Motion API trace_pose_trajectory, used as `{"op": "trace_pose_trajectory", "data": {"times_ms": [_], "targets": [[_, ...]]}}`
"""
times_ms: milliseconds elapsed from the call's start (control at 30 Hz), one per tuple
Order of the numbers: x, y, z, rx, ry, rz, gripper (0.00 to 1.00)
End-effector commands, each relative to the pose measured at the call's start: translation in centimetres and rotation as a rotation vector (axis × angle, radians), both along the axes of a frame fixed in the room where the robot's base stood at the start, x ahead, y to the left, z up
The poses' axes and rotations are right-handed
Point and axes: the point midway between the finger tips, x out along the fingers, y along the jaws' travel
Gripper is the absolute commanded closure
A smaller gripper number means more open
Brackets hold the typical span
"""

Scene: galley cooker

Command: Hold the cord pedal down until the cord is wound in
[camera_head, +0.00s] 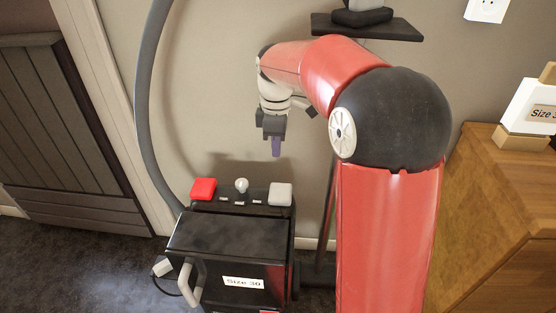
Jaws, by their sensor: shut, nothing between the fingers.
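A black machine (225,262) with a "Size 30" label stands on the floor. A red square pedal (203,189) sits at the left of its rear top and a pale grey square pedal (280,194) at the right. No marking shows which is the cord pedal. A white plug (162,267) on a short stretch of black cord (168,289) shows at the machine's left side. My gripper (276,150) points down with its purple fingers shut and empty. In the picture it is above the pale pedal, apart from it.
A round pale knob (241,185) stands between the pedals. A grey handle (190,283) is on the machine's front left. A grey hose (147,100) rises on the left. A wooden cabinet (505,210) is at the right. The wall (215,110) is close behind.

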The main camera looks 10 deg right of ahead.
Motion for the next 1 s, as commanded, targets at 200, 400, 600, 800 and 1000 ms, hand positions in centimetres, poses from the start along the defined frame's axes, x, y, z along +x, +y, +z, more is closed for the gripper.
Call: {"op": "trace_pose_trajectory", "data": {"times_ms": [200, 400, 600, 800, 1000], "targets": [[0.0, 0.0, 2.6, 0.001, -0.001, 0.0, 1.0], [0.0, 0.0, 3.1, 0.001, 0.0, 0.001, 1.0], [0.0, 0.0, 3.1, 0.001, -0.001, 0.0, 1.0], [-1.7, -0.1, 4.1, -0.004, -0.033, -0.07, 1.0], [-7.1, -0.5, 6.1, 0.002, -0.135, -0.316, 1.0]]}}
